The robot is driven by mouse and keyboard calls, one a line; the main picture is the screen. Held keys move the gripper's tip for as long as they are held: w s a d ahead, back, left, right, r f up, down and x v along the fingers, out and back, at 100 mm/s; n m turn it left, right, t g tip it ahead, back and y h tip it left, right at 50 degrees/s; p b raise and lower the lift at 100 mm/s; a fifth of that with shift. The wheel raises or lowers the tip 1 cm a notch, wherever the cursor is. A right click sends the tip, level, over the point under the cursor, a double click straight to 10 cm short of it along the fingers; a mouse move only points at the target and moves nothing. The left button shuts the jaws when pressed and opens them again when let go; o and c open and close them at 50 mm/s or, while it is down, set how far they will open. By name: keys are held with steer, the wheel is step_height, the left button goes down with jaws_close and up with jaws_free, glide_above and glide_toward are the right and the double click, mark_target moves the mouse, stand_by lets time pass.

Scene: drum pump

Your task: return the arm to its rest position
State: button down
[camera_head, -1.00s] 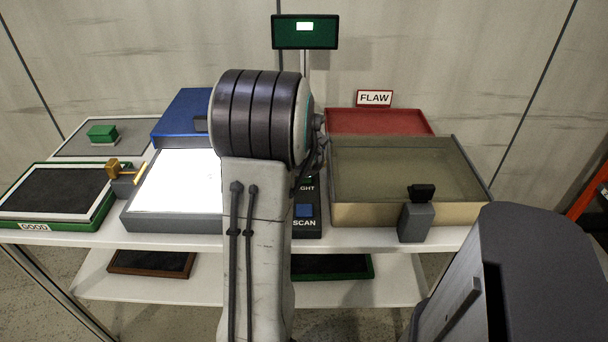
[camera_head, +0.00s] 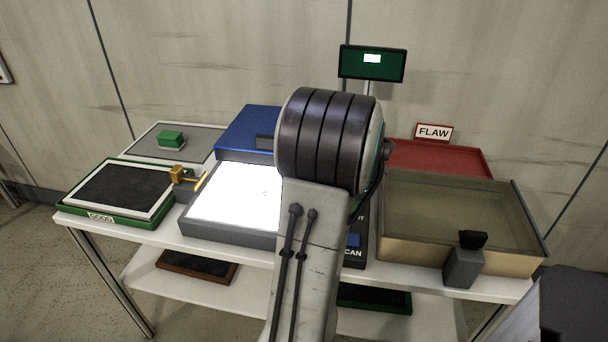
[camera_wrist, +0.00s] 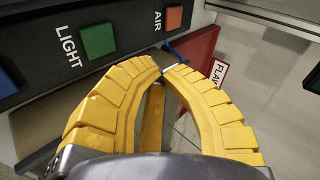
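My arm (camera_head: 312,235) stands upright in the middle of the head view, its large dark ribbed joint at the top. It hides part of the table behind it, and my gripper is hidden in that view. In the wrist view my gripper (camera_wrist: 166,70) shows two yellow ribbed fingers. They bow apart lower down and their tips come together. I see no object clearly held between them. Beyond the tips are a dark panel with a green LIGHT button (camera_wrist: 98,40) and an orange AIR button (camera_wrist: 174,17), and part of the red tray (camera_wrist: 197,50).
On the white table are a lit panel (camera_head: 232,195), a blue box (camera_head: 247,128), the GOOD tray (camera_head: 77,209), a grey tray with a green block (camera_head: 171,139), a deep beige bin (camera_head: 410,257) and a red FLAW tray (camera_head: 440,157). A small screen (camera_head: 371,64) rises behind.

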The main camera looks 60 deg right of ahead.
stand_by(0.3)
steer(key=w+a+r+n+t+y+p, duration=0.1)
steer(key=w+a+r+n+y, duration=0.15)
steer(key=w+a+n, duration=0.5)
steer(key=w+a+r+n+t+y+p, duration=0.1)
steer(key=w+a+r+n+p, duration=0.2)
steer(key=a, duration=0.7)
steer(key=w+a+r+n+t+y, duration=0.15)
steer(key=w+a+n, duration=0.25)
steer(key=w+a, duration=0.4)
steer(key=s+a+r+n+y+p, duration=0.1)
steer(key=s+a+n, duration=0.2)
steer(key=a+n, duration=0.2)
steer(key=s+a+r+n+g+y+p, duration=0.1)
steer(key=s+a+n, duration=0.3)
steer(key=a, duration=0.7)
steer(key=s+a+r+n+g+y+p, duration=0.1)
steer(key=s+a+n+y, duration=0.1)
steer(key=a+n, duration=0.4)
steer(key=shift+s+a+r, duration=0.15)
steer(key=shift+s+a, duration=0.55)
steer(key=shift+a, duration=0.3)
steer(key=shift+d, duration=0.1)
